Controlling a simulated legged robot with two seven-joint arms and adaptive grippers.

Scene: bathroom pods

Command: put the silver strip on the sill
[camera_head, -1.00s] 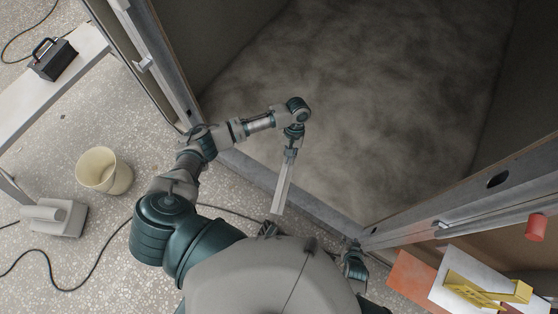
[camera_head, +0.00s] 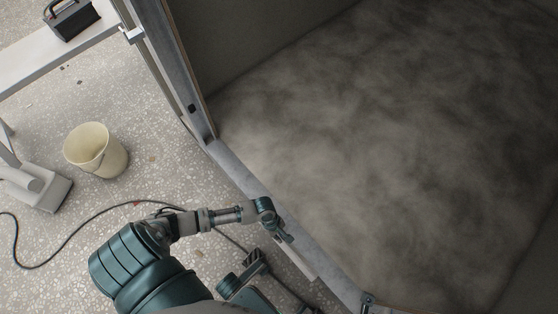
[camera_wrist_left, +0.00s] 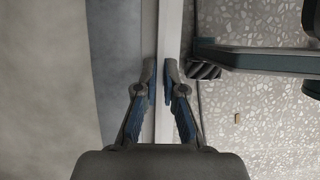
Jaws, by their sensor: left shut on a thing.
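The silver strip (camera_head: 302,263) is a long, thin, pale bar. My left gripper (camera_head: 283,238) is shut on it near the doorway of the pod. In the left wrist view the strip (camera_wrist_left: 171,28) runs up the picture between the two fingertips (camera_wrist_left: 161,80). The sill (camera_head: 240,178) is the grey band along the pod's doorway; in the wrist view it appears as a blue-grey band (camera_wrist_left: 115,60) left of the strip. The strip lies roughly along the sill's line. I cannot tell whether it touches the sill. My right gripper is not in view.
The mottled grey pod floor (camera_head: 380,150) is clear. A cream bucket (camera_head: 95,152) and a black cable (camera_head: 75,235) are on the speckled floor at left. A white bench (camera_head: 60,55) carries a dark toolbox (camera_head: 72,18). The door jamb (camera_head: 170,75) rises left of the sill.

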